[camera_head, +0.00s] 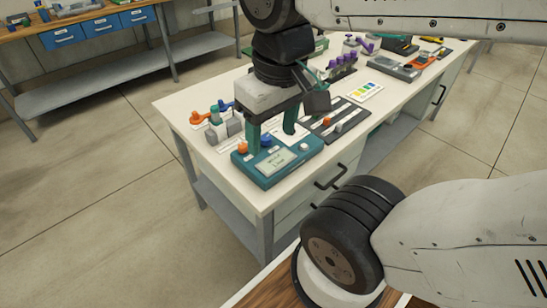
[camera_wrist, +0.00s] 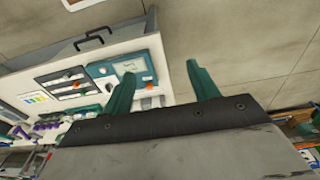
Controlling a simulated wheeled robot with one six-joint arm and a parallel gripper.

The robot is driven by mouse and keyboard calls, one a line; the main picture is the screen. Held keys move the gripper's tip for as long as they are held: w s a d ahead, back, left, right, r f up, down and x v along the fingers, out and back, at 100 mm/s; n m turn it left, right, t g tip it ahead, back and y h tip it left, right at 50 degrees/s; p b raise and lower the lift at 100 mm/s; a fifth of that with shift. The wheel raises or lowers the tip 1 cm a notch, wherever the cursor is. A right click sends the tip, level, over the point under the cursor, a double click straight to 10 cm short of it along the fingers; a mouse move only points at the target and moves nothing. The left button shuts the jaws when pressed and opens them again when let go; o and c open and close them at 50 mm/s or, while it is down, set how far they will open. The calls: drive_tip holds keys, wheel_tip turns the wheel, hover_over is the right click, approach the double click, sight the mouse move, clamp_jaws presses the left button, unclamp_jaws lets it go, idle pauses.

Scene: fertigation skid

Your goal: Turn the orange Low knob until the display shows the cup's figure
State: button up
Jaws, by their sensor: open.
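The teal control box (camera_head: 293,163) sits on the near end of the white bench; it also shows in the wrist view (camera_wrist: 106,72). Its pale display (camera_head: 278,160) carries dark text too small to read surely. A blue knob (camera_head: 266,140) and a white knob (camera_head: 304,146) are also on the box. My gripper (camera_head: 271,143) is open with teal fingers pointing down over the box, apparently holding nothing. I cannot make out a cup.
Grey fittings with orange and blue handles (camera_head: 196,118) stand behind the box at left. A dark panel with sliders (camera_head: 338,128) lies to its right, beside a colour chart (camera_head: 365,91). Floor left of the bench is clear.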

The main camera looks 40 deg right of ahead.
drive_tip(key=shift+c, duration=1.2)
drive_tip(key=m+g, duration=0.2)
drive_tip(key=m, duration=1.5)
hover_over(242, 145)
drive_tip(key=f, duration=1.6)
drive_tip(key=shift+s, duration=0.2)
drive_tip(key=shift+w+d+m+t, duration=0.1)
drive_tip(key=shift+w+m+t, duration=0.05)
drive_tip(key=shift+m+t, duration=0.15)
drive_tip(key=shift+f, duration=0.1)
wheel_tip(242, 145, down, 8)
drive_tip(key=shift+r, duration=0.2)
